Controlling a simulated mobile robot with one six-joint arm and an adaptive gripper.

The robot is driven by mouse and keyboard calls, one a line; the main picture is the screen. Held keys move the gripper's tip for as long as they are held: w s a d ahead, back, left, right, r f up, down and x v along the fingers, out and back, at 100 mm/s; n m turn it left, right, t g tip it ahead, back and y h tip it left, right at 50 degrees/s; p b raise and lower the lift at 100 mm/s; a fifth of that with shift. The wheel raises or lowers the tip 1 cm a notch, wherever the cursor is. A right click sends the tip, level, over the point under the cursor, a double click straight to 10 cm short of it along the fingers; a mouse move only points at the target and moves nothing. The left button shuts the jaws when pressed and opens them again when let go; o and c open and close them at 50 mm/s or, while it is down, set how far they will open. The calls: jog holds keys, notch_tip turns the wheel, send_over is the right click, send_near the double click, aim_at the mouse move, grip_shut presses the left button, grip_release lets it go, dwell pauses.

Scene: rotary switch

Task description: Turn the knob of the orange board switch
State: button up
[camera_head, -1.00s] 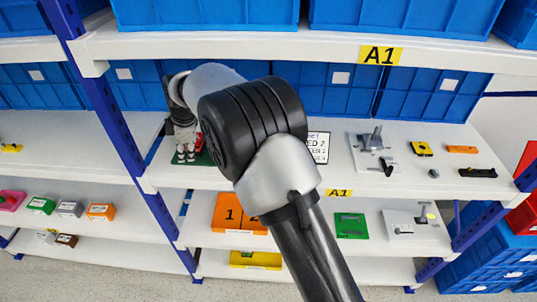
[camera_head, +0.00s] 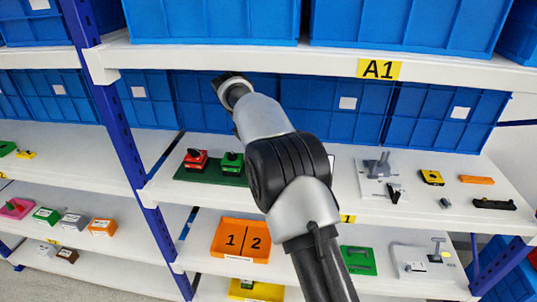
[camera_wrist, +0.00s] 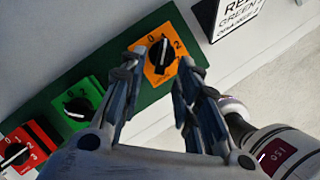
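The orange switch (camera_wrist: 154,79) sits on the dark green board (camera_wrist: 112,62) in the wrist view. Its black knob (camera_wrist: 161,57) has a white pointer line directed toward the top of the picture, between the marks 0 and 2. My gripper (camera_wrist: 158,68) is open, with its two fingers apart on either side of the orange switch in the picture. Contact with the knob cannot be told. The green switch (camera_wrist: 78,107) and red switch (camera_wrist: 22,150) lie to the left along the board. In the head view my arm hides the orange switch and my fingertips.
A white sign (camera_wrist: 237,15) stands beside the board. Above is a shelf with an A1 label (camera_head: 379,68) and blue bins (camera_head: 212,20). A grey device (camera_head: 378,165) and a yellow block (camera_head: 432,177) lie to the right on the same shelf.

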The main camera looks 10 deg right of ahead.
jog(key=shift+w+d, duration=0.3)
jog(key=shift+d, duration=0.35)
jog(key=shift+d+f+b, duration=0.2)
jog(key=shift+f+b, duration=0.35)
jog(key=shift+f, duration=0.05)
grip_shut()
